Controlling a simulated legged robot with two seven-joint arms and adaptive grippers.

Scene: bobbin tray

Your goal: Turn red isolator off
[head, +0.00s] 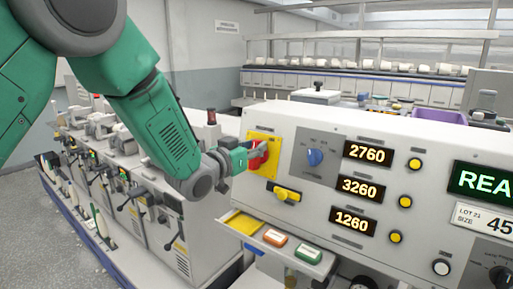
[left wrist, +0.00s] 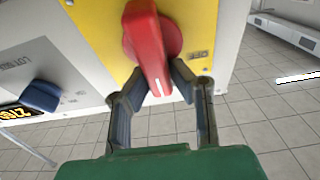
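The red isolator handle (head: 257,158) sits on a yellow plate (head: 263,139) at the left end of the pale machine panel. In the left wrist view the handle (left wrist: 148,45) has a white mark near its end and points down toward my gripper. The word OFF is printed on the yellow plate (left wrist: 91,22), to the right of the handle and away from its marked end. My left gripper (head: 249,158) is at the isolator. In the wrist view its fingers (left wrist: 160,82) close in on both sides of the handle's end and appear to touch it. My right gripper is out of view.
A blue knob (head: 315,157) is right of the isolator, and a yellow knob (head: 287,195) is just below it. An open tray (head: 245,237) with coloured pieces juts out below the panel. Lit displays and yellow buttons lie farther right. A row of machines stands behind my left arm.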

